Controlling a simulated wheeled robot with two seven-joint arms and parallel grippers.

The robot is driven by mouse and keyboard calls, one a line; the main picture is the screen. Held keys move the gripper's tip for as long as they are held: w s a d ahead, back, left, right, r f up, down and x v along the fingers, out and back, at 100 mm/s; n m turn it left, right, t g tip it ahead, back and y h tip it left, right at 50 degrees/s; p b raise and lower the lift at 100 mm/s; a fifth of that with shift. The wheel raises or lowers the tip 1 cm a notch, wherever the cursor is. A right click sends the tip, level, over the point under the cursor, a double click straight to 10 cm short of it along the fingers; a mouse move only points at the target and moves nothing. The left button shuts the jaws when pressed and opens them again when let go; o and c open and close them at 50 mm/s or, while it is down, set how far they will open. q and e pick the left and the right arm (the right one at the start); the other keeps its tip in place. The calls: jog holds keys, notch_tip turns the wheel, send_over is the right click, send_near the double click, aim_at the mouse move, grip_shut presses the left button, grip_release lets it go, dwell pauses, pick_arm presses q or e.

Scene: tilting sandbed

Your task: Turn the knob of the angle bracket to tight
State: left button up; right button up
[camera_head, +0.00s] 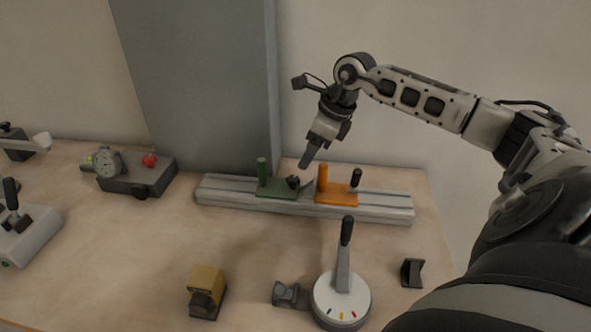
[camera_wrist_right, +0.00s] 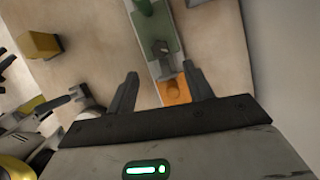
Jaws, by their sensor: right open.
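No part is clearly recognisable as the angle bracket. A green slide (camera_head: 277,189) with a green post and a small dark knob (camera_head: 293,182) sits on a grey rail (camera_head: 237,196). Beside it is an orange slide (camera_head: 337,194) with an orange post and a black-topped knob (camera_head: 356,179). My right gripper (camera_head: 308,160) points down above the rail, between the two posts. In the right wrist view my right gripper (camera_wrist_right: 161,72) is open and empty, with the dark knob (camera_wrist_right: 160,47) and orange slide (camera_wrist_right: 175,92) beyond its fingers. My left gripper is out of view.
In front of the rail are a yellow block with a black knob (camera_head: 207,282), a small grey clamp-like part (camera_head: 286,293), a lever on a round white base (camera_head: 343,293) and a black bracket-shaped piece (camera_head: 412,272). A gauge box (camera_head: 138,178) stands left. A grey column (camera_head: 200,80) rises behind.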

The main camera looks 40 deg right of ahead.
aim_at(294, 178)
jog(key=x, duration=0.8)
jog(key=shift+p, duration=0.4)
jog(key=shift+c, duration=0.3)
jog(key=c, duration=0.9)
